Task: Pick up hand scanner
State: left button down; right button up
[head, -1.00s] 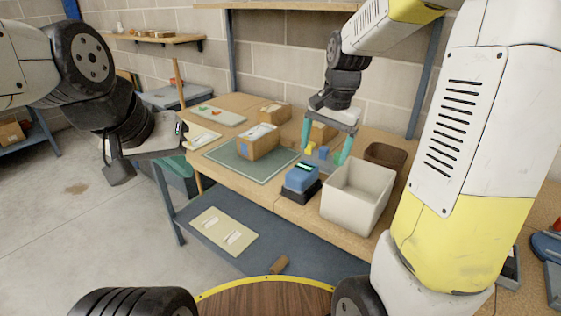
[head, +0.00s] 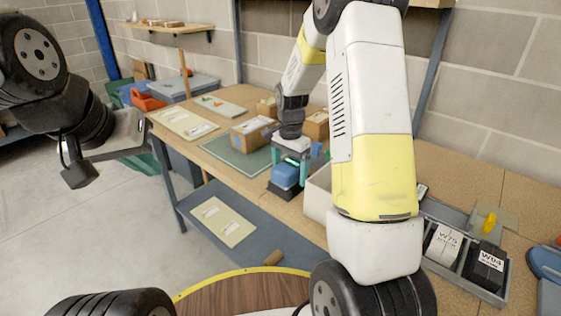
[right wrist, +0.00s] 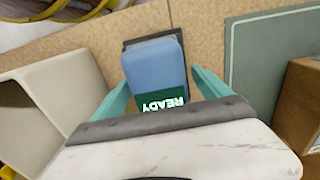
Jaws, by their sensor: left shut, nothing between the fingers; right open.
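The hand scanner (head: 286,175) is a blue block with a small green screen, sitting on a black base (head: 281,191) at the table's front edge. In the right wrist view the scanner (right wrist: 155,65) shows its screen reading READY, upside down. My right gripper (head: 290,166) is open above it, teal fingers pointing down. In the right wrist view the right gripper (right wrist: 160,92) has one finger on each side of the scanner, with visible gaps. My left gripper (head: 132,140) is shut and empty, off the table's left end.
A pale open bin (head: 317,195) stands close to the right of the scanner, partly behind my right arm. A cardboard box (head: 252,132) sits on the green mat (head: 232,155) behind. A grey tray (head: 462,272) with labelled dark items is at right.

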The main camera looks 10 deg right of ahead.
jog(key=shift+f, duration=0.5)
jog(key=c, duration=1.8)
jog(key=shift+o, duration=0.2)
jog(key=shift+r, duration=0.1)
